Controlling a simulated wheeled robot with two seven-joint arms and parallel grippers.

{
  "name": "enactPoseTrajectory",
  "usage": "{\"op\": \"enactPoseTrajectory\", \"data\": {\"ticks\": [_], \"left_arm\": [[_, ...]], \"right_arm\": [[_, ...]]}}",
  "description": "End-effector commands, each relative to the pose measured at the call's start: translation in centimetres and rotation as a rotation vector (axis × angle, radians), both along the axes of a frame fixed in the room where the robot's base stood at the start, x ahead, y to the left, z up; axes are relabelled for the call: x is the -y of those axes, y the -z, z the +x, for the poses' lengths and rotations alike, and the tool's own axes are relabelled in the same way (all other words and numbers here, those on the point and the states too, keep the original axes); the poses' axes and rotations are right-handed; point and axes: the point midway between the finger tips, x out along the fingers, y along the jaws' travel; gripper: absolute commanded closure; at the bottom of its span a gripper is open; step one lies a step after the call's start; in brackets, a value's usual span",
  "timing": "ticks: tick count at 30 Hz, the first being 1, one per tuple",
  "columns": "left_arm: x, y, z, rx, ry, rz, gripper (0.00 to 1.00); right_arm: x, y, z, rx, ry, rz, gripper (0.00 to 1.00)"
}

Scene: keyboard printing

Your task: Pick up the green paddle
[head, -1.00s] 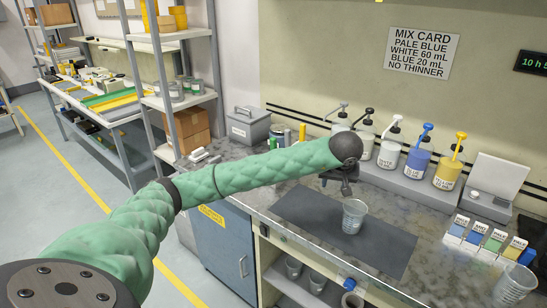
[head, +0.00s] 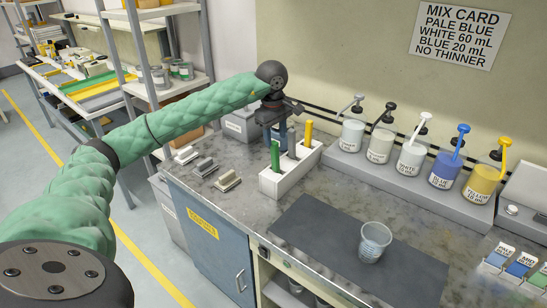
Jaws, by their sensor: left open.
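The green paddle (head: 275,156) stands upright in a white holder (head: 284,186) on the counter. A yellow paddle (head: 308,131) stands at the holder's far right end. My left gripper (head: 279,126) is open and hangs, pointing down, over the holder, just above and behind the green paddle in the picture. Its fingers partly hide a dark blue handle between the green and yellow ones. I cannot tell whether a finger touches any paddle. My right gripper is not in view.
A clear cup (head: 374,243) stands on a dark mat (head: 318,236). Several pump bottles line a grey riser (head: 405,174) at the back. Small brushes or scrapers (head: 205,167) lie left of the holder, and a grey box (head: 240,126) stands behind. The mat's left half is clear.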

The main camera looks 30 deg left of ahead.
Motion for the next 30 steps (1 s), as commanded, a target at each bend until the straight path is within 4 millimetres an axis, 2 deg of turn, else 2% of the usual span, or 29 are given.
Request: {"op": "enactPoseTrajectory", "data": {"ticks": [6,11,18,23,30], "left_arm": [[0.2,0.1,-0.2,-0.009,-0.141,-0.023,0.55],[0.2,0.4,-0.1,-0.009,-0.178,-0.027,0.55],[0.2,2.4,0.0,-0.01,-0.177,-0.026,0.55],[0.1,3.1,0.0,-0.01,-0.176,-0.025,0.55],[0.1,4.8,-0.2,-0.011,-0.176,-0.025,0.55]], "right_arm": [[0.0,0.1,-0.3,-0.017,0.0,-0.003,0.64],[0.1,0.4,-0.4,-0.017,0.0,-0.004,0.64],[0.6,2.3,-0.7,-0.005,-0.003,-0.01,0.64],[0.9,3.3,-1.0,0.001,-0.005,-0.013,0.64],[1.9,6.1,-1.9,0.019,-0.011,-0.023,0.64]]}}
